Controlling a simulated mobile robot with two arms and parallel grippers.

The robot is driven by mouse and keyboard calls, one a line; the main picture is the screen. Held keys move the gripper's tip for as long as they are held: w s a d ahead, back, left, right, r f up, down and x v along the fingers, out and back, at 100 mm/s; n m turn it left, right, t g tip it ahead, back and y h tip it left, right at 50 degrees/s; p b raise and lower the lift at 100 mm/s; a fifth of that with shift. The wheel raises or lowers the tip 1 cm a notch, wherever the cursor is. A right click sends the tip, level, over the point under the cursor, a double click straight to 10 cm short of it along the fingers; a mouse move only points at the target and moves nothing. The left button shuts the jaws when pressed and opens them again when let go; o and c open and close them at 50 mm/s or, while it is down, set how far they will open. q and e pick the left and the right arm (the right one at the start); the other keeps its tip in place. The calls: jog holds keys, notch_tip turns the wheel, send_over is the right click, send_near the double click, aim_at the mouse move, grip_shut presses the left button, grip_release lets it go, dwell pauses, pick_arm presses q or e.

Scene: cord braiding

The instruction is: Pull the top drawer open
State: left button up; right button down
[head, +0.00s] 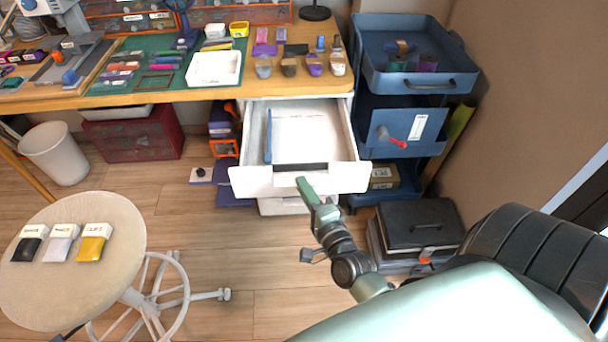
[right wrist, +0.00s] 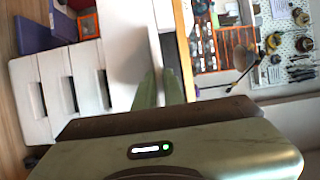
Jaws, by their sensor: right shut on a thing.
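The white top drawer (head: 345,178) of the drawer unit under the desk is pulled out. Its inside shows a white sheet-like item and a thin blue item (head: 268,135) along the left side. In the right wrist view the fingers (right wrist: 160,88) reach the pale drawer front (right wrist: 128,45); the exact contact is hidden. My left gripper is in neither view.
Closed lower drawers (right wrist: 40,95) sit below. A blue trolley (head: 415,70) and a dark toolbox (head: 420,225) stand at the right. A round stool (head: 75,290) stands front left. Wooden floor is clear between the stool and my right arm.

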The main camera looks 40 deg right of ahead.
jog(key=shift+f, duration=0.1)
jog(key=c, duration=1.5)
grip_release()
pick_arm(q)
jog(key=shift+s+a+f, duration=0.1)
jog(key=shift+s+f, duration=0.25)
pick_arm(e)
jog(key=s+a, duration=0.1)
jog(key=s, duration=0.6)
jog(key=shift+s+a, duration=0.15)
jog(key=shift+s, duration=0.25)
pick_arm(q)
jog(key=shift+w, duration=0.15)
